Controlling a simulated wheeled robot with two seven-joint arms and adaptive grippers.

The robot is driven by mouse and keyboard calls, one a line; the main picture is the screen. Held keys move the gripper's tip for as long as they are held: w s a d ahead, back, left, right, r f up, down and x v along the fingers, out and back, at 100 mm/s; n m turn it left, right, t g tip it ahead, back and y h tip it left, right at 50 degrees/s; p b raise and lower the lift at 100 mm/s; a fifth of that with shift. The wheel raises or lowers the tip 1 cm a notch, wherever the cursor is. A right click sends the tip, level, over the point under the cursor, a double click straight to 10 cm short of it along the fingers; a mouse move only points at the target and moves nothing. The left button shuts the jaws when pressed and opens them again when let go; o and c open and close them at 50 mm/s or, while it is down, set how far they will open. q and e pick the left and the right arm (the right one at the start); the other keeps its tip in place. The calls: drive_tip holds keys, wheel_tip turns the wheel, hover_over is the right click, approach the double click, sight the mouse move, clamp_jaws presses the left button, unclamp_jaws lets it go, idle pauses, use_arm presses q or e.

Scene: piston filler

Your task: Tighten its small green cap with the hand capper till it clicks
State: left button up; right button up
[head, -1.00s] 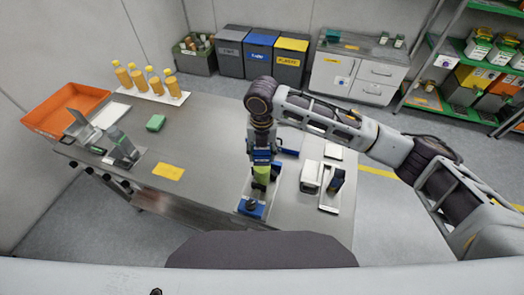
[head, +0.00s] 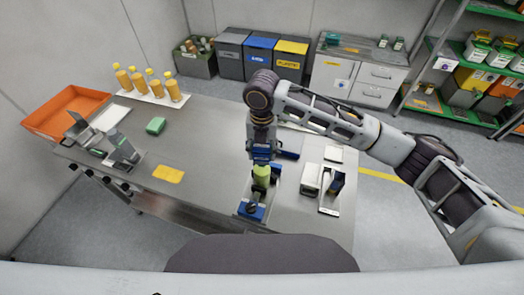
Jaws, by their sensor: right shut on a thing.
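My right gripper (head: 262,152) points down over the front middle of the table, with the arm reaching in from the right. It is shut on a blue and dark tool, which looks like the hand capper; the fingers hide much of it. Directly below is a yellow-green cylinder (head: 261,174), upright above a blue fixture (head: 250,211) with dark parts. I cannot tell whether tool and cylinder touch, and the small green cap cannot be made out. My left gripper is out of view.
On the steel table (head: 205,160) are an orange tray (head: 45,127), bottles with yellow caps (head: 155,84), a grey device (head: 122,150), a green block (head: 155,125) and a yellow card (head: 168,174). White items (head: 311,178) stand right of the fixture.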

drive_tip(key=shift+r, duration=1.8)
